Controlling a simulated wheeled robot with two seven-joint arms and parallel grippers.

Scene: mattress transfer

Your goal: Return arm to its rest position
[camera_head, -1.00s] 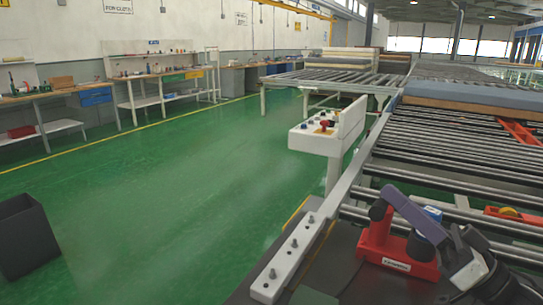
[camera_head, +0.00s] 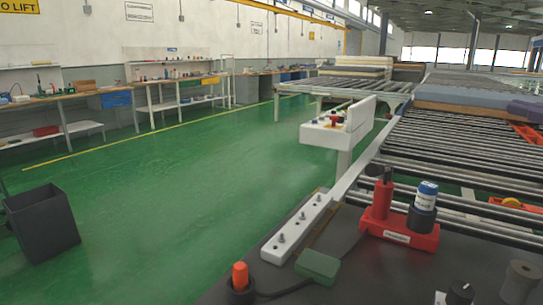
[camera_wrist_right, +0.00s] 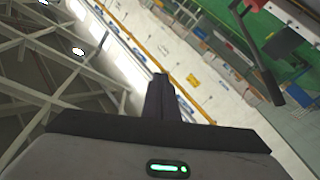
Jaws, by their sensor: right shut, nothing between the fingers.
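My right gripper (camera_wrist_right: 160,90) shows in the wrist view as two dark fingers pressed together, with nothing between them. They point up the picture, toward the wall and ceiling of the hall. The rest of the right arm is out of the head view. My left gripper is in neither view.
A roller conveyor (camera_head: 440,165) fills the right side. A white control console (camera_head: 335,132) stands beside it. The dark worktop (camera_head: 345,285) in front carries a green box (camera_head: 317,267) and an orange-capped tool (camera_head: 240,275). A dark bin (camera_head: 42,222) stands on the open green floor.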

